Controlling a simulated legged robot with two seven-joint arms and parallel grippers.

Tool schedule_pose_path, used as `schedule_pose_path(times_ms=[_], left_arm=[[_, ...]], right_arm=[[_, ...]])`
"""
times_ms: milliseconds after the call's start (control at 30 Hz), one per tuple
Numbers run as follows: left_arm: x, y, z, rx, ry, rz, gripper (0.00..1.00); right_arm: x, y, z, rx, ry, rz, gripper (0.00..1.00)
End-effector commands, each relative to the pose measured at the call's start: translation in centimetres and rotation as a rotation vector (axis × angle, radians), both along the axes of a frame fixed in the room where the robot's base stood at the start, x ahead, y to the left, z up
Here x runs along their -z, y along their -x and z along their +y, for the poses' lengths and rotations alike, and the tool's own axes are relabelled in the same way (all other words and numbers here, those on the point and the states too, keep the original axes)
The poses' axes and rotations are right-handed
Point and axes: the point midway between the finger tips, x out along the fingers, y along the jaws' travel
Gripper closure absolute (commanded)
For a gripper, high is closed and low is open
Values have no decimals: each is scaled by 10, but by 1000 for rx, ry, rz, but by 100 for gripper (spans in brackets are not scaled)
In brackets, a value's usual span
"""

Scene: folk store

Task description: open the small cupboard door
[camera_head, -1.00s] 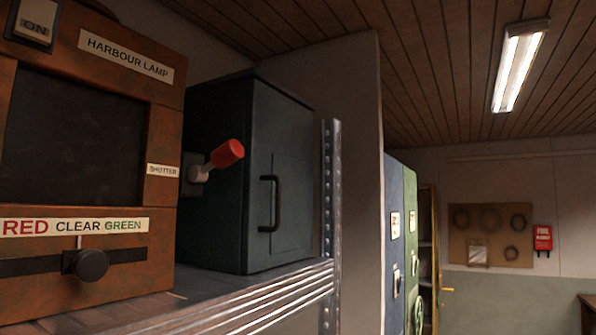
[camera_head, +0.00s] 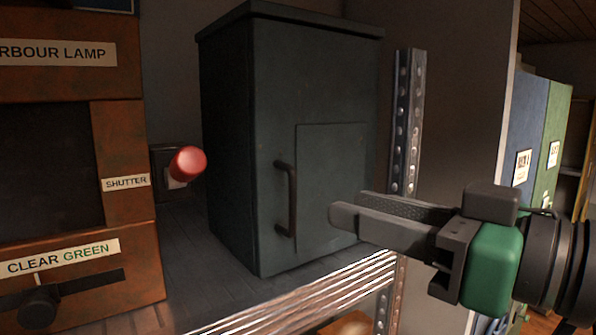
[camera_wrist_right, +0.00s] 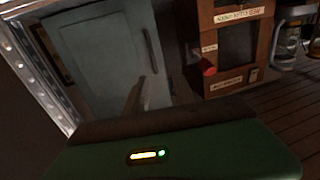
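The small cupboard (camera_head: 225,120) is a dark grey-green metal box on a shelf. Its door (camera_head: 335,150) is closed, with a dark upright bar handle (camera_head: 291,200) at its left side. My right gripper (camera_head: 350,206) comes in from the right, in front of the door's lower part. Its fingers look apart, with nothing between them; the fingertips are to the right of the handle and clear of it. In the right wrist view the cupboard door (camera_wrist_right: 95,60) and handle (camera_wrist_right: 151,52) show beyond a finger. My left gripper is not in view.
A brown harbour lamp box (camera_head: 125,170) stands left of the cupboard, with a red-knobbed shutter lever (camera_head: 188,163) between them. A perforated metal shelf post (camera_head: 407,125) rises right of the cupboard. The shelf edge (camera_head: 320,295) runs below the cupboard.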

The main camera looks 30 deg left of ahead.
Motion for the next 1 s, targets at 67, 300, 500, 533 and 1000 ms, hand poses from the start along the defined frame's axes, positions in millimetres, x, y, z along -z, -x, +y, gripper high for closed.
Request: schedule_pose_path(times_ms=[67,300,500,533,1000], left_arm=[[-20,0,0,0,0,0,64],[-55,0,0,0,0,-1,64],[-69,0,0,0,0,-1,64],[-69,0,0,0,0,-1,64],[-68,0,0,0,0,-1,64]], right_arm=[[-6,-8,20,-3,2,9,68],[-6,-21,76,0,0,9,68],[-3,-26,105,3,-1,6,68],[-2,-26,107,3,-1,5,68],[2,-29,112,4,0,6,92]])
